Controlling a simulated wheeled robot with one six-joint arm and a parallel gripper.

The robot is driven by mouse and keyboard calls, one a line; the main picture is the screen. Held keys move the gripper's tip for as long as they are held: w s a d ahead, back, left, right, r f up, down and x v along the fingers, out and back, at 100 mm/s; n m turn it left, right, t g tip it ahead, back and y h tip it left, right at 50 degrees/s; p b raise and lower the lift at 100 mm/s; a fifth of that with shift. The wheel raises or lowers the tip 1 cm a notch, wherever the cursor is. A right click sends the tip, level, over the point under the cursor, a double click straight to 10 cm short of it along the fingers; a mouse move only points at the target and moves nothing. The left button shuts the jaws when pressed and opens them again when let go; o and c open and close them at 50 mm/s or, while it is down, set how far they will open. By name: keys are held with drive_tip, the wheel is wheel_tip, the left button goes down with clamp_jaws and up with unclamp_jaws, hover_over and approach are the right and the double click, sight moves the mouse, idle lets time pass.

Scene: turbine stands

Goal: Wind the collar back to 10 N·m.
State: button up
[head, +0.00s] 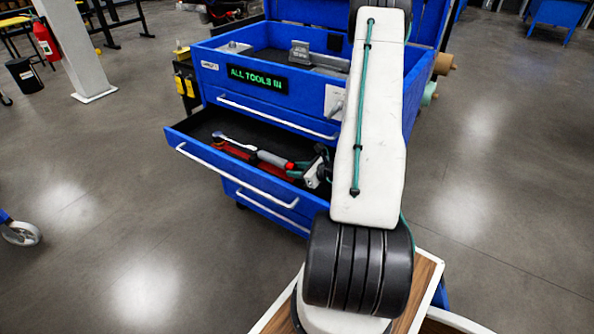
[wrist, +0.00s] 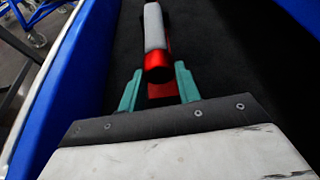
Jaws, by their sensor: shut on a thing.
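A torque wrench lies in the open drawer, with its metal ratchet head toward the left and its grey handle (head: 272,159) toward my gripper. The red collar (head: 290,165) is at the handle's near end. In the wrist view the handle (wrist: 153,27) points away from me, and the collar (wrist: 157,62) sits between my teal fingers. My gripper (wrist: 158,76) is shut on the collar. It also shows in the head view (head: 306,168), low inside the drawer. Any scale or setting on the wrench is too small to read.
The drawer (head: 196,156) belongs to a blue tool cabinet with a green display reading "ALL TOOLS IN" (head: 257,78). Red lining (head: 232,148) shows beside the wrench. The drawer's blue wall (wrist: 68,70) runs close on the left in the wrist view. Open floor lies left.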

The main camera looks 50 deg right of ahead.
drive_tip(key=shift+d+m+y, duration=0.1)
drive_tip(key=shift+m+y, duration=1)
drive_tip(key=shift+m, duration=0.3)
drive_tip(key=o, duration=1)
drive_tip(key=v, duration=0.8)
drive_tip(key=shift+w+r, duration=0.1)
drive_tip(key=shift+w, duration=0.05)
